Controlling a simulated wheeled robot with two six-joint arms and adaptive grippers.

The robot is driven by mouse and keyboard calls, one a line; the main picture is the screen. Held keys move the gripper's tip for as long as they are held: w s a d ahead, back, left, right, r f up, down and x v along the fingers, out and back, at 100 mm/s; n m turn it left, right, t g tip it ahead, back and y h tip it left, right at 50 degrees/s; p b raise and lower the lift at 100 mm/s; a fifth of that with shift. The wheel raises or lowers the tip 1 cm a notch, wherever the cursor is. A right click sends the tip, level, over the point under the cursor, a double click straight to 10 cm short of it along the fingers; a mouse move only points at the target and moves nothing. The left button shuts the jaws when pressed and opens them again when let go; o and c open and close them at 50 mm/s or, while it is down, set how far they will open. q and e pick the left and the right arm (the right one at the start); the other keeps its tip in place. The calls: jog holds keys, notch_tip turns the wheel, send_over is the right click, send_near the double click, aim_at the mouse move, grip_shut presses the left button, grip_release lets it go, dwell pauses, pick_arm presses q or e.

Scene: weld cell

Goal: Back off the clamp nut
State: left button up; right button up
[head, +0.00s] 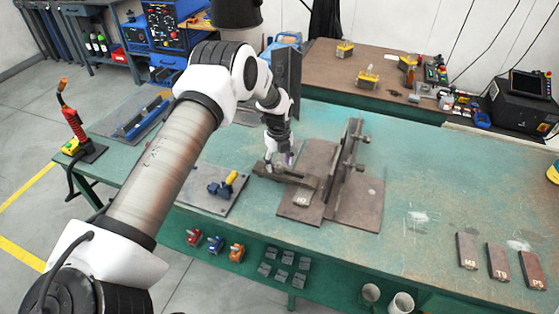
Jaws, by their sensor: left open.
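My left gripper (280,158) reaches down over the green bench, its open fingers at a dark clamp bar (297,178). The bar lies over a brown steel plate (301,208) that carries a small light mark. The clamp nut cannot be made out; the fingers and wrist cover that end of the bar. I cannot tell whether the fingers touch anything. An upright brown plate (347,165) with bolt-like pegs stands just right of the clamp. My right gripper is not in view.
A blue tool with a yellow handle (230,182) lies on a grey plate to the left. Three marked plates, including one at the far right (531,270), lie on the bench (420,190). Cups (400,303) hang at the front edge. The bench's middle right is mostly clear.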

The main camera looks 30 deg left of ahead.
pick_arm(q)
jog(key=shift+w+f, duration=0.2)
jog(key=shift+f, duration=0.4)
jog(key=shift+s+r, duration=0.2)
jog(key=shift+s, duration=0.05)
jog(key=shift+c, duration=0.7)
grip_shut()
jog(key=shift+f, duration=0.1)
